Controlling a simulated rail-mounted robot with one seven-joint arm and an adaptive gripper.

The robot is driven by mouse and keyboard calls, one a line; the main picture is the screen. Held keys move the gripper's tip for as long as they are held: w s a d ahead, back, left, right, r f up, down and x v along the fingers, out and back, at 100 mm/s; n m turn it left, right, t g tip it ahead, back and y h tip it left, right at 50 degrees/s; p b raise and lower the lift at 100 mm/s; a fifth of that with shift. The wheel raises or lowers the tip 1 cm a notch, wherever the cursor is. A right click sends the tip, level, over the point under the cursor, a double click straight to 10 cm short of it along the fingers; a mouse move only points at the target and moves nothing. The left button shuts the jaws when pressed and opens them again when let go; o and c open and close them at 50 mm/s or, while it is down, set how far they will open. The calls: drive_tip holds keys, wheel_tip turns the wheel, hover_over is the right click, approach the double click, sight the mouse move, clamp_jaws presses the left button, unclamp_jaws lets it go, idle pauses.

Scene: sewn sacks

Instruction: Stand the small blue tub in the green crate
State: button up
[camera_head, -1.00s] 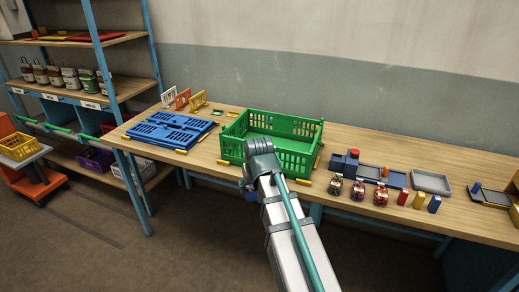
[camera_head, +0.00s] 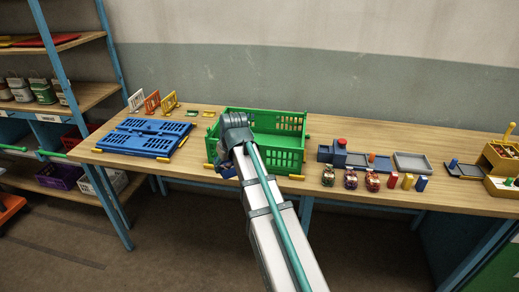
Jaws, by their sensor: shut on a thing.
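The green crate (camera_head: 291,160) stands on the table in the head view, with its open top facing up and its near left part hidden behind my arm. My arm reaches up from the bottom, and its rounded joint overlaps the crate's left side. My gripper's fingers are hidden behind the arm. A small blue patch shows just left of the arm, below the crate's front left corner. It may be part of the small blue tub, but too little shows to be sure.
A folded blue crate (camera_head: 146,137) lies left of the green crate. Small colored frames stand behind it. To the right are grey trays (camera_head: 412,163), several jars (camera_head: 350,178) and colored blocks (camera_head: 407,181). A shelf unit stands at the far left.

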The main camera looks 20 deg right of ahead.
drive_tip(key=w+d+r+n, duration=0.2)
drive_tip(key=w+d+r, duration=0.1)
drive_tip(key=w+d, duration=1.35)
drive_tip(key=shift+m, duration=0.8)
drive_tip(key=w+d+f, duration=0.1)
drive_tip(key=f, duration=0.3)
drive_tip(key=w+d+f+p, duration=0.1)
drive_tip(key=w+d+f, duration=0.1)
drive_tip(key=f, duration=0.3)
drive_tip(key=w+d+f+p, duration=0.1)
drive_tip(key=d+f, duration=0.1)
drive_tip(key=f, duration=0.2)
drive_tip(key=shift+w+d+f, duration=0.15)
drive_tip(key=shift+d+f, duration=0.1)
drive_tip(key=shift+f, duration=0.15)
drive_tip(key=o, duration=1.3)
drive_tip(key=shift+o, duration=0.2)
